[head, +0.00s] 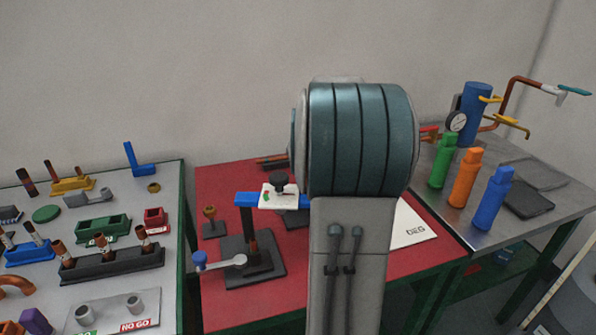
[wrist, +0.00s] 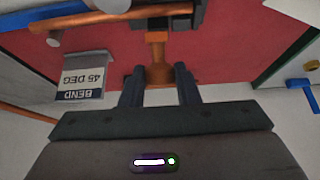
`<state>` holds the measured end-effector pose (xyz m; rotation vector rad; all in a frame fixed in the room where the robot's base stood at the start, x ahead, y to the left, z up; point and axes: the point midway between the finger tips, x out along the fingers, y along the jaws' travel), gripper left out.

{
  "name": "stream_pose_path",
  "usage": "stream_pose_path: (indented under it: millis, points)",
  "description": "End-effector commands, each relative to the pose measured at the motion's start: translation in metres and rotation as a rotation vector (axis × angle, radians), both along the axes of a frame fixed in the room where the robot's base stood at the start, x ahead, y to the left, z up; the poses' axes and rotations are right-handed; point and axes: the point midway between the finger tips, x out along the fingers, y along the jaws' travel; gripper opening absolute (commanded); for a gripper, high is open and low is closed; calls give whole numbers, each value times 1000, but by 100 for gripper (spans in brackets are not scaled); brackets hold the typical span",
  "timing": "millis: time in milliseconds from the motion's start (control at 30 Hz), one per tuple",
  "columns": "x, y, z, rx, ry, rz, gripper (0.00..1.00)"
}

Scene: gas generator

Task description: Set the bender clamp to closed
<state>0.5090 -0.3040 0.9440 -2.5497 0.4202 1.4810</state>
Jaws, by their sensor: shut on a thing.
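The bender stands on the red table in the head view. It has a black base (head: 268,272), a blue top bar (head: 246,199) and a grey lever (head: 225,263) with a blue knob at its left. In the wrist view, my gripper (wrist: 158,75) is shut on an orange-brown handle (wrist: 158,58), which narrows upward to a dark grey block (wrist: 185,12). My arm hides the gripper and part of the bender in the head view. I cannot tell how far the clamp is shut.
A BEND 45 DEG sign (wrist: 83,78) lies near the gripper's left in the wrist view. A copper tube (wrist: 100,20) runs above it. In the head view, the left table (head: 35,195) holds fittings; green, orange and blue bottles (head: 464,180) stand at right.

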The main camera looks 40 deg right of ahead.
Motion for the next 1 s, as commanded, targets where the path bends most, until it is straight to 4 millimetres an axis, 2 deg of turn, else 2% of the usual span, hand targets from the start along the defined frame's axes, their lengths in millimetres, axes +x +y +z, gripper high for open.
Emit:
stream_pose_path:
  millis: [33,200,700,733,767,800,1000]
  points:
    - [-4,1,-5,6,11,0,0]
    - [-8,2,-7,7,13,0,0]
    - [-9,4,-8,9,17,2,0]
    - [-9,4,-9,9,17,3,37]
    - [-9,4,-9,9,16,3,45]
    - [-9,4,-8,7,15,2,49]
    - [-7,5,-6,5,10,4,49]
